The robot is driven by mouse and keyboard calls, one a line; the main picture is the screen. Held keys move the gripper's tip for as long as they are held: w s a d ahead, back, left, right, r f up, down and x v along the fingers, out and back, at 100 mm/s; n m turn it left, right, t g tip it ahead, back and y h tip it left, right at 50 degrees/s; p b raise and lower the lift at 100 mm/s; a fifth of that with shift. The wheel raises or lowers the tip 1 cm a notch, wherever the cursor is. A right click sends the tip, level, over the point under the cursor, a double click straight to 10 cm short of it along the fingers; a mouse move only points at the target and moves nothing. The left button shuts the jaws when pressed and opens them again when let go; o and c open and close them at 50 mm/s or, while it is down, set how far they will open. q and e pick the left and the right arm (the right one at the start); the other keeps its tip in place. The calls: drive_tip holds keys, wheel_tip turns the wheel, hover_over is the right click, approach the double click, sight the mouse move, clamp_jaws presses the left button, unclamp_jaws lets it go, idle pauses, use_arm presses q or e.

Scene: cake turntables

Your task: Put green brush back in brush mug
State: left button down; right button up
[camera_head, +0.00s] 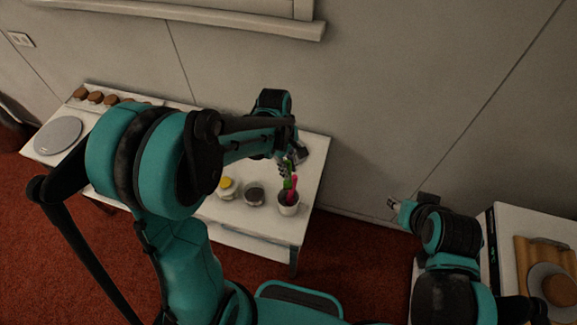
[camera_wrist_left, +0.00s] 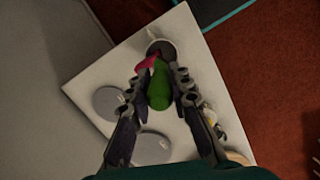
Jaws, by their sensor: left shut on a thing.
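My left gripper (camera_head: 285,166) is shut on the green brush (camera_head: 288,184) above the brush mug. In the left wrist view the green brush (camera_wrist_left: 158,94) sits between the two fingers of my left gripper (camera_wrist_left: 159,82). The white brush mug (camera_head: 289,210) stands near the table's front right corner, and its rim also shows in the left wrist view (camera_wrist_left: 174,46). A pink brush (camera_head: 294,183) leans in the mug, beside the green one. I cannot tell whether the green brush's lower end is inside the mug. My right gripper (camera_head: 393,204) is small and its jaw state is unclear.
The white table (camera_head: 270,232) also holds a pot with yellow on top (camera_head: 227,187) and a dark-topped pot (camera_head: 254,195) left of the mug. A grey turntable (camera_head: 58,135) and a row of brown cakes (camera_head: 96,97) are farther left. A wall (camera_head: 400,100) stands behind.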

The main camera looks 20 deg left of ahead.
use_arm(q)
drive_tip(key=b, duration=0.4)
hover_over(288, 189)
drive_tip(key=shift+w+f, duration=0.2)
drive_tip(key=shift+f, duration=2.7)
wheel_tip(288, 189, down, 6)
drive_tip(key=b, duration=0.4)
drive_tip(key=shift+r+b, duration=0.25)
drive_tip(key=shift+b, duration=0.05)
drive_tip(key=shift+f, duration=0.1)
drive_tip(key=shift+f+b, duration=1.15)
drive_tip(key=c, duration=1.3)
unclamp_jaws()
drive_tip(key=shift+r, duration=0.1)
